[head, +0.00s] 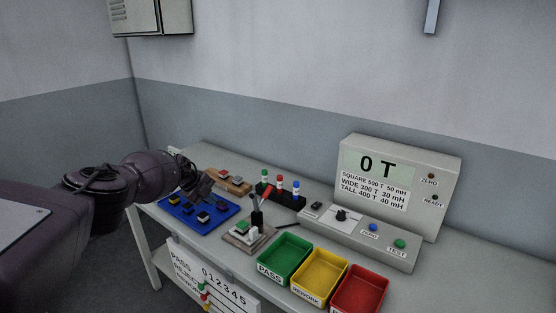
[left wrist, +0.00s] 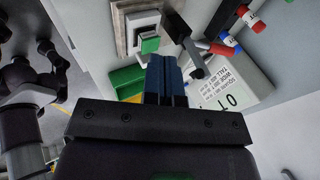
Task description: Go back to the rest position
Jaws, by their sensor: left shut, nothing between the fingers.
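My left gripper (head: 208,192) reaches in from the left, above the blue mat (head: 178,208) at the table's left end. Its two dark blue fingers show pressed together in the left wrist view (left wrist: 166,64), with nothing between them. In that view a square fixture with a green top (left wrist: 150,45) lies just beyond the fingertips, apart from them as far as I can see. My right gripper is not in view.
A grey meter (head: 400,185) reading "0 T" stands at the back right, with a control panel (head: 390,242) before it. Green (head: 285,261), yellow (head: 319,278) and red (head: 360,291) bins line the front edge. A marker rack (head: 280,196) stands mid-table.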

